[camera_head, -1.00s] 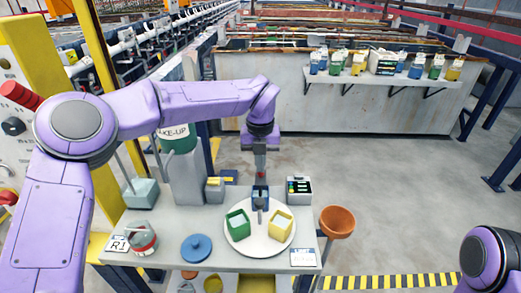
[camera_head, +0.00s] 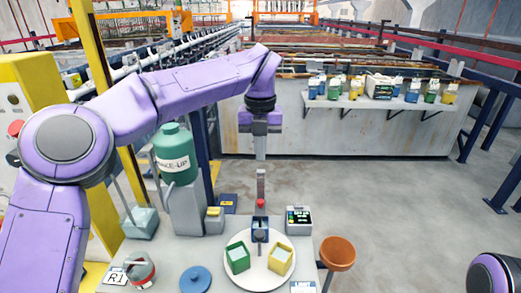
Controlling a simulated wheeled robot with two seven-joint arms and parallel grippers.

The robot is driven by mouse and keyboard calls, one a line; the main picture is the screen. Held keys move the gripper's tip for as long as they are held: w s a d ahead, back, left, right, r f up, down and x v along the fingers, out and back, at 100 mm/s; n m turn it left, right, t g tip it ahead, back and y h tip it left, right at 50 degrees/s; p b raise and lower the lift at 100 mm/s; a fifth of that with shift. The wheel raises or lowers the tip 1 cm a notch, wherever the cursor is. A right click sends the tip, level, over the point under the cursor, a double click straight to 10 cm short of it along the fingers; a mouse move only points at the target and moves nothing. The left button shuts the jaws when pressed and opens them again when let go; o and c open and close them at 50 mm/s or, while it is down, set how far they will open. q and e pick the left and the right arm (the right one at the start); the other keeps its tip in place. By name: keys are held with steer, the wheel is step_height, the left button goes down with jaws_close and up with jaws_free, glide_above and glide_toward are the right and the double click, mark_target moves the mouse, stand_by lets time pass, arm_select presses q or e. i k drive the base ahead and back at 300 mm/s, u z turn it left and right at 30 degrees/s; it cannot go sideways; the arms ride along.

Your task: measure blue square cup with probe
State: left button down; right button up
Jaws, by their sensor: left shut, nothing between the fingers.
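A blue square cup (camera_head: 260,222) stands at the back of a round white plate (camera_head: 262,280), between a green square cup (camera_head: 237,257) and a yellow square cup (camera_head: 280,260). An upright grey probe-like piece (camera_head: 261,183) with a red part (camera_head: 260,203) shows just above the blue cup. I cannot tell whether its lower end is in the cup or behind it. A small dark piece overlaps the cup's front. My left gripper (camera_head: 261,157) is shut and empty, pointing down above the grey piece with a gap between. My right gripper is not in view.
A meter box (camera_head: 299,220) with a lit display stands right of the blue cup. An orange bowl (camera_head: 338,252), blue lid (camera_head: 195,279), grey pot (camera_head: 140,269) and green MAKE-UP bottle (camera_head: 176,160) are around. A far shelf (camera_head: 380,103) holds several cups.

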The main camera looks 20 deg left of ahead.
mark_target(259, 213)
steer(key=k, duration=1)
